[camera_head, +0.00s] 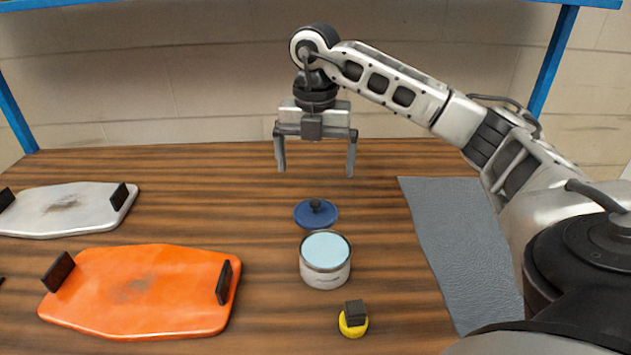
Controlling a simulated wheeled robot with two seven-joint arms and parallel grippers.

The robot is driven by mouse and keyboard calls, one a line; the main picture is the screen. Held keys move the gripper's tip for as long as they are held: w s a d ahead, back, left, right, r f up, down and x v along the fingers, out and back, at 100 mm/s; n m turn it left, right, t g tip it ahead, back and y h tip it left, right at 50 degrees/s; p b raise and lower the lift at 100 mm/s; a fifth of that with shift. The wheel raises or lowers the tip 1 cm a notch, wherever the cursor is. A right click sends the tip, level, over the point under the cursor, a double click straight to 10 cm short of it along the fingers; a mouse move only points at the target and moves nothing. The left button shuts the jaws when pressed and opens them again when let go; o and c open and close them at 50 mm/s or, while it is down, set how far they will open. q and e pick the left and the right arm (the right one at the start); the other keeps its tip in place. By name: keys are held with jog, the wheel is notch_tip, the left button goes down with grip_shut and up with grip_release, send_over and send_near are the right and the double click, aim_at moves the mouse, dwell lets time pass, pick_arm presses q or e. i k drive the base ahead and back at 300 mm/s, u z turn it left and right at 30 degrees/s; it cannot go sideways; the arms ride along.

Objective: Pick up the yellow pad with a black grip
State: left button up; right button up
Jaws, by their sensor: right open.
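The yellow pad (353,328) lies on the wooden table near the front edge of the picture, right of centre. It is small and round, with a black block-shaped grip (355,312) on top. My right gripper (315,172) hangs above the far part of the table, pointing down. Its two fingers are wide apart and nothing is between them. It is well behind and above the yellow pad, apart from it. My left gripper is not in view.
An open tin (325,278) with light blue contents stands behind the pad. A blue lid (316,214) with a dark knob lies behind it. An orange panel (140,290) and a white panel (65,210), both with dark handles, lie left. A grey mat (455,235) lies right.

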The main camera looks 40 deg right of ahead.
aim_at(353, 321)
jog(key=k, duration=1)
